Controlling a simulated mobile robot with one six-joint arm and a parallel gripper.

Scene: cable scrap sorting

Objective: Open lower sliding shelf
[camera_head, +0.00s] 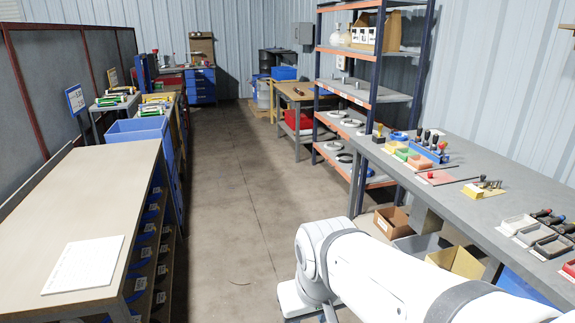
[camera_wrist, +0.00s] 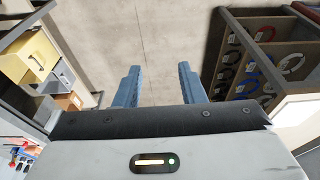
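My gripper (camera_wrist: 159,68) shows in the wrist view with its two blue fingers apart and nothing between them, above bare floor. At the right of the wrist view stands a dark shelf unit (camera_wrist: 215,85) with several cable coils on its shelves, black, blue, white and red. In the head view, the wooden-topped bench (camera_head: 95,195) at left has shelves below with blue items and white labels (camera_head: 143,255). No shelf there is clearly pulled out. I cannot tell which shelf is the lower sliding one. My gripper is apart from all shelves.
The aisle floor (camera_head: 215,180) is clear. A grey workbench (camera_head: 480,205) with tools runs along the right, with cardboard boxes (camera_head: 392,222) beneath. A rack with orange-edged shelves (camera_head: 350,90) stands behind it. A yellow bin (camera_wrist: 38,55) shows left in the wrist view.

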